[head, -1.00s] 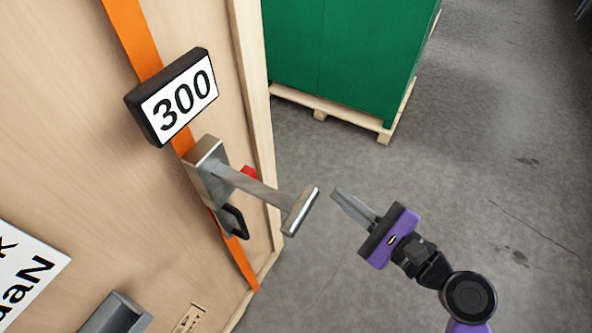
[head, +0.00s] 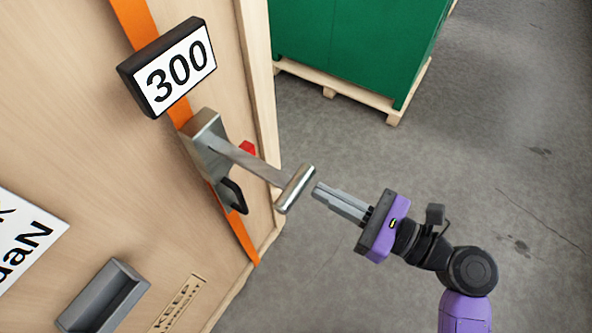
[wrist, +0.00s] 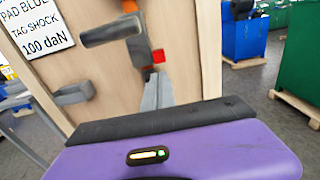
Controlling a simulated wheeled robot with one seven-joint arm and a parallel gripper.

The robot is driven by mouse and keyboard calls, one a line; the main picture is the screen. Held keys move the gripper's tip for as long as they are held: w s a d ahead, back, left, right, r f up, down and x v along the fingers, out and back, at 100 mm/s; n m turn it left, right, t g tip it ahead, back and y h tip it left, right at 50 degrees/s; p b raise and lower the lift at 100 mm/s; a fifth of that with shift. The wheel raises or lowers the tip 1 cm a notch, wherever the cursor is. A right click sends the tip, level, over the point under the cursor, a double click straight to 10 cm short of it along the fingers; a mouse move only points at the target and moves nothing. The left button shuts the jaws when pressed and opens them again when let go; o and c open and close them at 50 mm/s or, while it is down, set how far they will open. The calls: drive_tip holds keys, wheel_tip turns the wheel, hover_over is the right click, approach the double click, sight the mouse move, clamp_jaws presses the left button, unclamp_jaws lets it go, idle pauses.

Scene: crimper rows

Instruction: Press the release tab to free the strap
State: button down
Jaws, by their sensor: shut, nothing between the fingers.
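A small red tab (head: 247,149) sits on the far side of a metal strap tensioner (head: 207,143) fixed on a wooden crate. It also shows in the wrist view (wrist: 158,56), just beyond my fingertips. The orange strap (head: 240,241) runs down the crate face through the tensioner. A lever with a T-shaped grip (head: 295,189) sticks out from the tensioner, and a black loop handle (head: 235,196) hangs below. My gripper (head: 317,190) is shut and empty. In the head view its tips appear just right of the lever's grip; contact cannot be told.
A black-framed display (head: 168,67) reading 300 is mounted on the strap above the tensioner. A grey handle (head: 103,297) and a white sign (head: 25,238) are on the crate (head: 90,170). A green crate (head: 360,45) stands on a pallet behind. The grey floor at right is clear.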

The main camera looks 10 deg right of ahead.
drive_tip(key=p+x, duration=0.2)
drive_tip(key=x, duration=1.1)
drive_tip(key=shift+a, duration=0.15)
drive_tip(key=shift+w, duration=0.1)
